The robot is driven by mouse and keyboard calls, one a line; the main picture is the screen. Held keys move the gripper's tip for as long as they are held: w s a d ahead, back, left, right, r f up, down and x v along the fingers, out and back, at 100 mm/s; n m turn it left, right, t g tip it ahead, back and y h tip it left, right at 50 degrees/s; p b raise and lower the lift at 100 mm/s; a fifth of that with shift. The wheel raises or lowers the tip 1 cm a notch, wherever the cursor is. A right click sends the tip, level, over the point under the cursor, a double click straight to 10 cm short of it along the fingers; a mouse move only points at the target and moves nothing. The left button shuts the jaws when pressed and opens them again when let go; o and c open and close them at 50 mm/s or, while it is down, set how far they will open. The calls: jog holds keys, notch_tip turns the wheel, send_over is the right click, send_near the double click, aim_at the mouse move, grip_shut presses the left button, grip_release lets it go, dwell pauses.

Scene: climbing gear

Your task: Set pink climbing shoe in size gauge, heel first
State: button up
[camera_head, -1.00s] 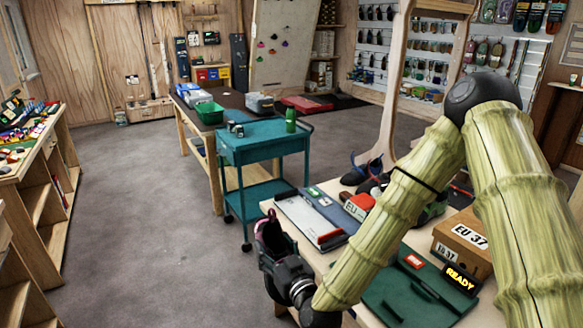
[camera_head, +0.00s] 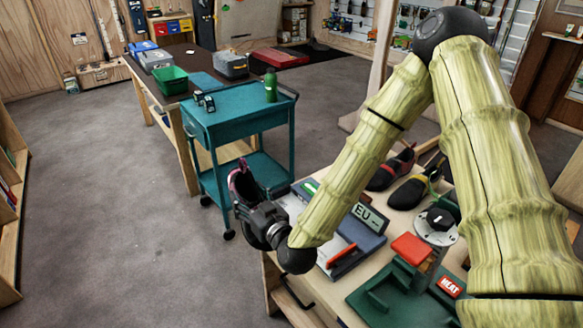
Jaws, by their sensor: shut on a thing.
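My gripper (camera_head: 254,212) is shut on the pink climbing shoe (camera_head: 241,182), of which a dark part with a pink edge shows. The shoe is held up off the table, past its left edge and beside the teal cart; its heel direction is unclear. The size gauge (camera_head: 372,242) is a grey-blue device on the table, with an "EU –" display and a red bar. It lies right of my gripper, partly hidden behind my forearm. The shoe is apart from the gauge.
A green base (camera_head: 375,300) with a red block and "HEAT" sign stands nearer on the table (camera_head: 336,302). Dark shoes (camera_head: 392,172) stand behind the gauge. A teal cart (camera_head: 238,118) stands close beyond my gripper. The floor (camera_head: 110,220) at left is clear.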

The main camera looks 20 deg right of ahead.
jog(key=w+d+f+n+g+h+p, duration=0.1)
jog(key=w+d+f+g+p, duration=0.1)
jog(key=w+d+g+p, duration=0.45)
jog(key=w+d+f+g+h+p, duration=0.15)
jog(key=d+p, duration=0.25)
jog(key=d, duration=0.5)
jog(key=shift+g+y, duration=0.25)
jog(key=shift+g, duration=0.05)
jog(key=shift+w+f+b, duration=0.2)
jog(key=shift+f+b, duration=1.45)
jog(key=shift+f, duration=1.2)
jog(key=shift+w+f+b, duration=0.2)
jog(key=shift+f+b, duration=1.45)
jog(key=shift+f, duration=1.15)
jog(key=shift+s, duration=0.3)
jog(key=shift+s+f+b, duration=0.2)
jog(key=shift+f+b, duration=0.1)
jog(key=shift+f, duration=0.15)
jog(key=o, duration=1.3)
jog(key=shift+w+d, duration=0.1)
jog(key=shift+w, duration=0.05)
jog(key=shift+w+r, duration=0.1)
jog(key=shift+r, duration=0.1)
